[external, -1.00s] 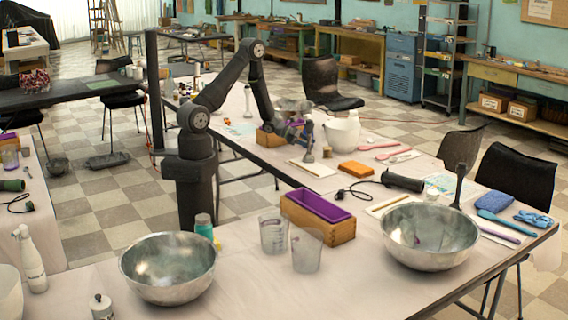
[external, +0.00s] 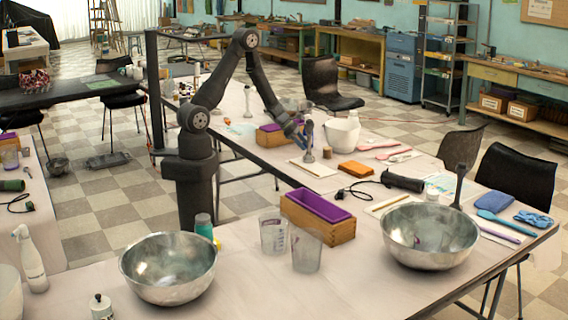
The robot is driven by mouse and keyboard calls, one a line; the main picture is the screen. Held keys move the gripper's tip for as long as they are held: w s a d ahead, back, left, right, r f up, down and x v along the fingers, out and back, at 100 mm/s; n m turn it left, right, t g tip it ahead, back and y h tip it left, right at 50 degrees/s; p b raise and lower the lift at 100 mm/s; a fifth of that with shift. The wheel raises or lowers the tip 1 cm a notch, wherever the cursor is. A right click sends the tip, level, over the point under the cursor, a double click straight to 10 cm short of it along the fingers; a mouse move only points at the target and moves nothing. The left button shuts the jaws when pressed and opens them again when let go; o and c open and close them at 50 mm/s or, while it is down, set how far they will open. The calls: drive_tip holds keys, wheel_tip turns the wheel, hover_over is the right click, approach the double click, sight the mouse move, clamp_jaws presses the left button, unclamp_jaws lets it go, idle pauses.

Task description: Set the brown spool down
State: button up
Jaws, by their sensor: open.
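I cannot make out a brown spool for certain in the external view. A small, dull, upright thing (external: 327,153) stands by the white board, but its kind is too small to tell. My gripper (external: 302,136) is over the far part of the long table, angled down to the right. It is open, and I see nothing held in its jaws.
A wooden box with purple lining (external: 270,137) is just left of my gripper. A white bowl (external: 342,136) and an orange block (external: 356,170) are to the right. Nearer are a second purple-lined box (external: 318,222), clear beakers (external: 306,252) and steel bowls (external: 168,268).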

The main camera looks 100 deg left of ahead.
sight(327, 148)
drive_tip(key=w, duration=1)
drive_tip(key=shift+w, duration=0.15)
drive_tip(key=x, duration=0.5)
drive_tip(key=shift+w, duration=0.1)
drive_tip(key=c, duration=1.1)
drive_tip(key=shift+r, duration=0.1)
